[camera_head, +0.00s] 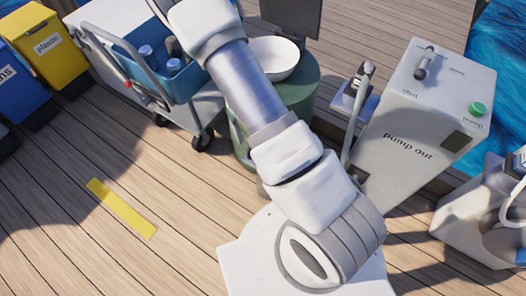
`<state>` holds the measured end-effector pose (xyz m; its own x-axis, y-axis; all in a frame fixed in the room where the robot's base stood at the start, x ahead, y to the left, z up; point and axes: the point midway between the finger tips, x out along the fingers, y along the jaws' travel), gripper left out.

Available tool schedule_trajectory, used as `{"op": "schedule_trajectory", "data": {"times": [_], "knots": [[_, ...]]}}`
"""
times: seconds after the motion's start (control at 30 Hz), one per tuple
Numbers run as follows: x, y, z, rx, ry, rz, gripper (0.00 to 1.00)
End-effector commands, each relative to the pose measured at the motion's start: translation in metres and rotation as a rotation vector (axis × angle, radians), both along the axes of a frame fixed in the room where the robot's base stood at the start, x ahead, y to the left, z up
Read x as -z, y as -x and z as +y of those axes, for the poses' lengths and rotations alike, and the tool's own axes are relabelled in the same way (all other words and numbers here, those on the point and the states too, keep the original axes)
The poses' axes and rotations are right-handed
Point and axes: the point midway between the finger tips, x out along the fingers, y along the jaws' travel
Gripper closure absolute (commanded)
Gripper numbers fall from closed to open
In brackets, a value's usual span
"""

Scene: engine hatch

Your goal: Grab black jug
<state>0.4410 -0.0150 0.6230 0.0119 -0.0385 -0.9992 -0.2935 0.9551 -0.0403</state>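I cannot make out a black jug in the head view. My arm crosses the middle of the view and runs out at the top edge, so my gripper is not in view. My arm hides part of the cart and part of the green drum behind it.
A cart with a blue tub (188,88) holding blue-topped containers (146,53) stands at upper left. A white bowl (274,58) sits on a green drum (300,103). A pump-out station (408,125) stands right. Yellow plastic bin (48,48) is far left. Deck is clear at lower left.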

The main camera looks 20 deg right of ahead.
Motion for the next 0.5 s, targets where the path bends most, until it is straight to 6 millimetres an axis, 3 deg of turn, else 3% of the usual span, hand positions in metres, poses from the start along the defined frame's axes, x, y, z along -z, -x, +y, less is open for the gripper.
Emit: {"op": "schedule_trajectory", "data": {"times": [0.03,0.3,0.5], "knots": [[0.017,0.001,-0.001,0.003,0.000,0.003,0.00],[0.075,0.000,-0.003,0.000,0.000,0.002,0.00],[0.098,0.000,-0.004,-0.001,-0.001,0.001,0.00]]}}
